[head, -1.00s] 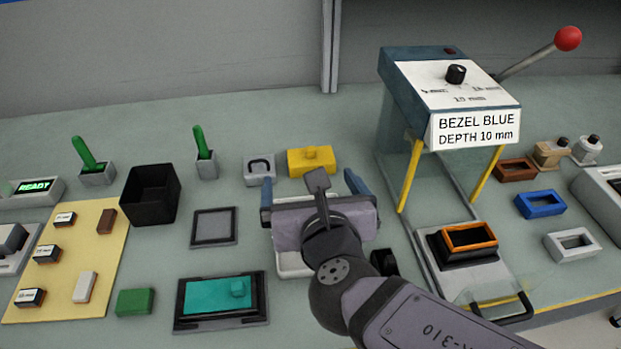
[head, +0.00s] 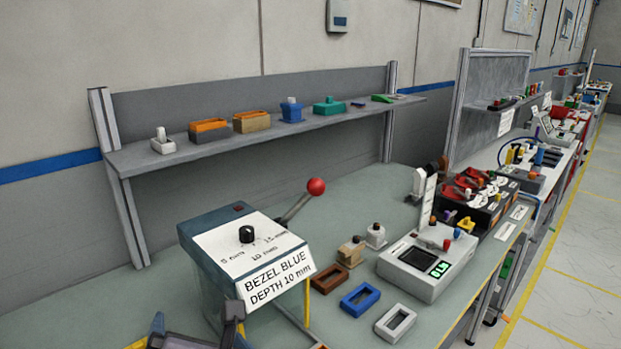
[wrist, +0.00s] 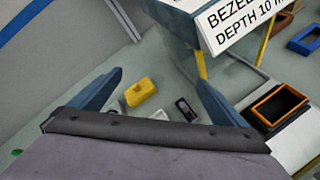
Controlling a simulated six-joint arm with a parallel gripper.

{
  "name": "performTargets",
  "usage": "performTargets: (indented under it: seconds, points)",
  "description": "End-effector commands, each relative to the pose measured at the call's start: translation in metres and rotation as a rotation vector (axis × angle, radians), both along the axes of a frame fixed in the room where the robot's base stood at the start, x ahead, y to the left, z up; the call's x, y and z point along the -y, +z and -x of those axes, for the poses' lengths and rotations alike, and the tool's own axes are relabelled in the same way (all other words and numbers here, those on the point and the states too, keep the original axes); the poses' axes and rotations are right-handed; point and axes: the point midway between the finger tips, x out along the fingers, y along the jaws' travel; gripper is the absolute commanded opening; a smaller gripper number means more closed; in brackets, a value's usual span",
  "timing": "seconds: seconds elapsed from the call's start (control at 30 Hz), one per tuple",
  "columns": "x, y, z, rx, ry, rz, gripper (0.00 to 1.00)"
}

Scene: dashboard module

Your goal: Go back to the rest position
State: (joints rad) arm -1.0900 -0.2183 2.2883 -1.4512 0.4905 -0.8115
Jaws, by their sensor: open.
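My gripper (wrist: 160,92) is open, with its two blue fingers spread wide and nothing between them. It hangs above the bench, left of the press labelled "BEZEL BLUE DEPTH 10 mm" (wrist: 240,22). Below and beyond the fingers, a yellow block (wrist: 140,92) and a small grey part (wrist: 185,110) lie on the bench. In the head view only the top of my gripper (head: 195,338) shows at the bottom edge, left of the press (head: 255,255); most of my arm is out of that view.
The press has a red-knobbed lever (head: 316,187). An orange bezel (wrist: 280,105) sits on its slide. Brown, blue (head: 360,299) and white frames lie right of it, near a device with a green display (head: 430,262). A shelf (head: 280,130) of parts runs behind.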

Motion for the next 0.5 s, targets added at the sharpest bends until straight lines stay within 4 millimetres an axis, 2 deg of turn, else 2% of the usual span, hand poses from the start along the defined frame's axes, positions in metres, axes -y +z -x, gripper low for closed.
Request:
performTargets:
  seconds: [0.03,0.2,0.37,0.43,0.5]
  points:
    - [0.019,0.028,-0.016,-0.065,-0.111,-0.076,0.97]
    - [0.081,0.056,-0.052,-0.282,-0.506,-0.37,0.97]
    - [0.153,0.071,-0.072,-0.453,-0.931,-0.663,0.97]
    - [0.19,0.071,-0.072,-0.518,-1.145,-0.787,0.97]
    - [0.231,0.066,-0.064,-0.577,-1.381,-0.902,0.97]
